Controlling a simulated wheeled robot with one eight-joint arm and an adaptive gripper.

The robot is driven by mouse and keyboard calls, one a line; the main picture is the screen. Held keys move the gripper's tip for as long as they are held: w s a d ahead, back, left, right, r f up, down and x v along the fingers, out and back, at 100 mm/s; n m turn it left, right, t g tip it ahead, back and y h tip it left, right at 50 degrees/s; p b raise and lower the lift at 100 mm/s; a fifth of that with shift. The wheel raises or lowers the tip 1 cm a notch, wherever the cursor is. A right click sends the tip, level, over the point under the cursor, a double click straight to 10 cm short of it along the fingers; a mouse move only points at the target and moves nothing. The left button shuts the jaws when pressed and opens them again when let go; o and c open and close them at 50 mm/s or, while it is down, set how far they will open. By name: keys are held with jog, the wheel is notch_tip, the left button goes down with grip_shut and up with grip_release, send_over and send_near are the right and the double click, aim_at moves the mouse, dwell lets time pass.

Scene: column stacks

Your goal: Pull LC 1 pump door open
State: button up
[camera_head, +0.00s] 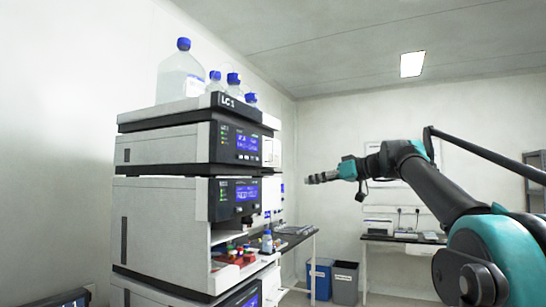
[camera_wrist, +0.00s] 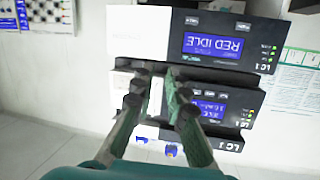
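The LC stack stands at left in the head view. Its dark top tray (camera_head: 233,101) reads LC 1 or similar. Below are an upper module (camera_head: 160,149) and a second module (camera_head: 165,210), each with a blue display. I cannot tell for sure which is the pump. White front panels (camera_head: 270,152) sit right of the displays and look closed. My gripper (camera_head: 310,179) points left toward the stack front, apparently short of it. In the upside-down wrist view my gripper (camera_wrist: 154,72) has its two fingers apart with nothing between them, over the dark seam between the modules.
Bottles (camera_head: 181,73) with blue caps stand on top of the stack. An open bay with coloured vials (camera_head: 238,257) lies below the second module. A bench (camera_head: 300,237), blue bin (camera_head: 319,279), grey bin (camera_head: 345,284) and printer (camera_head: 379,226) stand behind. Floor between is clear.

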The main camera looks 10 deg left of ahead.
notch_tip(320, 180, up, 11)
jog(key=n+t+y, duration=0.1)
jog(key=y, duration=0.1)
jog(key=x, duration=1.7)
jog(key=shift+w+d+r, duration=0.1)
jog(key=shift+w, duration=0.15)
grip_shut()
jog(key=shift+d, duration=0.2)
